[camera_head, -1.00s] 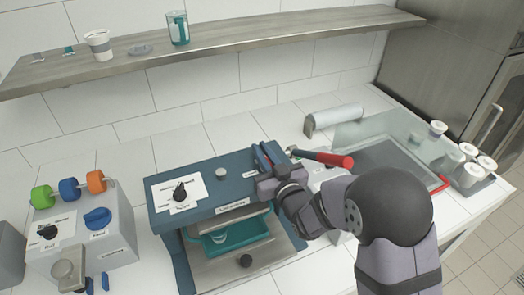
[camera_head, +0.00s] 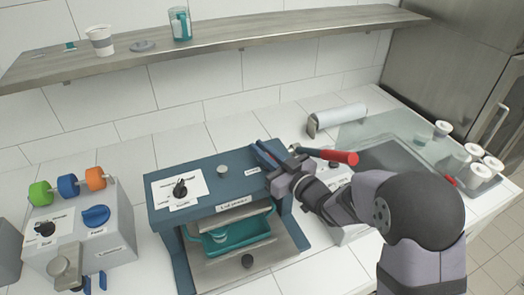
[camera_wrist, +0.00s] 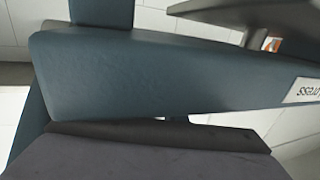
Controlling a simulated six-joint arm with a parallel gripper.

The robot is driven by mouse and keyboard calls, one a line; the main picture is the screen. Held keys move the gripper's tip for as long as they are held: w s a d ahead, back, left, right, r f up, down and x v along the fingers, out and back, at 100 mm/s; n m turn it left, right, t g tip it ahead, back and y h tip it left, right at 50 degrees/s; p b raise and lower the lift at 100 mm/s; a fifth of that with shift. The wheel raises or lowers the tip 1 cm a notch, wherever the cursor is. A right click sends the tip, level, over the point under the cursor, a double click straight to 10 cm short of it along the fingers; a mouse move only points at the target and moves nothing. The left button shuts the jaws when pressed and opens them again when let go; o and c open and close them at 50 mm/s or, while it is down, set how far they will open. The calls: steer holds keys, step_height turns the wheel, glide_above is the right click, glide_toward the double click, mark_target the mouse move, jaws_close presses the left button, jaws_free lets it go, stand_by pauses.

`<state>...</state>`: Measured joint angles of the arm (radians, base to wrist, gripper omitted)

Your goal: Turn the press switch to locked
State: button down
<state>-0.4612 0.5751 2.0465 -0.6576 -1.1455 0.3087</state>
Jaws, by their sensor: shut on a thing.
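The blue press (camera_head: 220,172) stands on the counter in the middle of the head view. A black knob switch (camera_head: 180,188) sits on a white labelled plate at its top left, its small lettering hard to read. My gripper (camera_head: 268,158) is at the press's top right, well to the right of this knob and not touching it. It is shut on a blue bar-like part there, which I take for the press handle. In the wrist view, a broad blue bar (camera_wrist: 170,70) with a partly cut-off "press" label fills the middle, above a dark part of my gripper.
A grey control box (camera_head: 80,235) with knobs stands at the left. A red-handled lever (camera_head: 338,157) lies just behind and right of my gripper. A teal container (camera_head: 235,235) sits inside the press. White cups (camera_head: 473,172) stand at the far right. A shelf (camera_head: 240,38) runs above.

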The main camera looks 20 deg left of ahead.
steer(key=shift+r, duration=0.1)
steer(key=c, duration=1.8)
jaws_free()
steer(key=shift+c, duration=0.2)
steer(key=shift+d, duration=0.1)
steer(key=shift+s+d, duration=0.2)
steer(key=shift+b+v, duration=1.5)
steer(key=shift+v, duration=1.8)
